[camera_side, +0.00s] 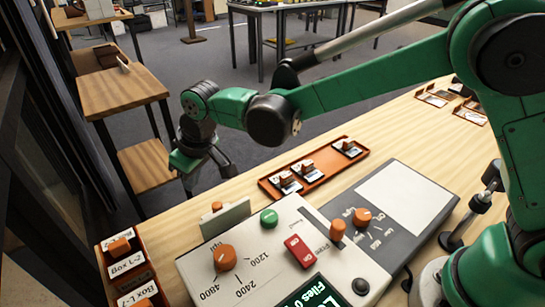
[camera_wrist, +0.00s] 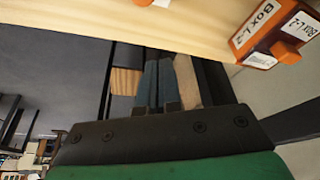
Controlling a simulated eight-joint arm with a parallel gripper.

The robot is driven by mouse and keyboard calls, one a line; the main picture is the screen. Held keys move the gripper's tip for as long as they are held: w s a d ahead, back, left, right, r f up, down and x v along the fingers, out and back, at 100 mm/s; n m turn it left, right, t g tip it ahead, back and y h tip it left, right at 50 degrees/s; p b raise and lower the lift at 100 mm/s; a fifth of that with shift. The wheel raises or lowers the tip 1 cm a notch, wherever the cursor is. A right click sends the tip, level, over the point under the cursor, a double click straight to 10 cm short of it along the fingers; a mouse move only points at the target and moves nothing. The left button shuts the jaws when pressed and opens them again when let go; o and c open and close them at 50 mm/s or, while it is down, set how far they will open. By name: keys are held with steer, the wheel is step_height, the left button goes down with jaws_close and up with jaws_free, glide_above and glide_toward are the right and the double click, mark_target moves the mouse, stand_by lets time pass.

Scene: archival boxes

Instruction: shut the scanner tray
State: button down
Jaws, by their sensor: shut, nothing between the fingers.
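The scanner (camera_side: 270,250) is a pale grey console with orange dials, a green button, a red switch and a small screen, set on the wooden desk. At its back left edge a pale plate (camera_side: 236,214) with an orange knob (camera_side: 217,206) juts out; it looks like the scanner tray. My gripper (camera_side: 188,187) is beyond the desk's far edge, to the left of and behind the tray, apart from it. In the wrist view my fingers (camera_wrist: 157,84) are together with nothing between them.
Orange-trimmed label boxes (camera_side: 122,256) stand at the desk's left end; one shows in the wrist view (camera_wrist: 270,40). An orange tray (camera_side: 315,168) with several small holders lies behind the scanner. A wooden shelf unit (camera_side: 122,92) stands at the left.

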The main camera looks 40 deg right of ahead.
mark_target(224, 212)
steer(key=a+v, duration=0.1)
steer(key=v, duration=0.5)
steer(key=w+f+m, duration=0.1)
steer(key=f, duration=0.2)
steer(key=w+f+m, duration=0.1)
steer(key=f, duration=0.2)
steer(key=w+d+f+m+h, duration=0.1)
steer(key=w+f, duration=0.1)
steer(key=f, duration=0.1)
steer(key=shift+d+f+m, duration=0.1)
steer(key=shift+f+m, duration=0.15)
steer(key=shift+m, duration=0.05)
steer(key=s, duration=0.3)
steer(key=shift+d, duration=0.2)
steer(key=shift+s+d, duration=0.1)
steer(key=shift+s, duration=0.45)
steer(key=shift+s, duration=2.7)
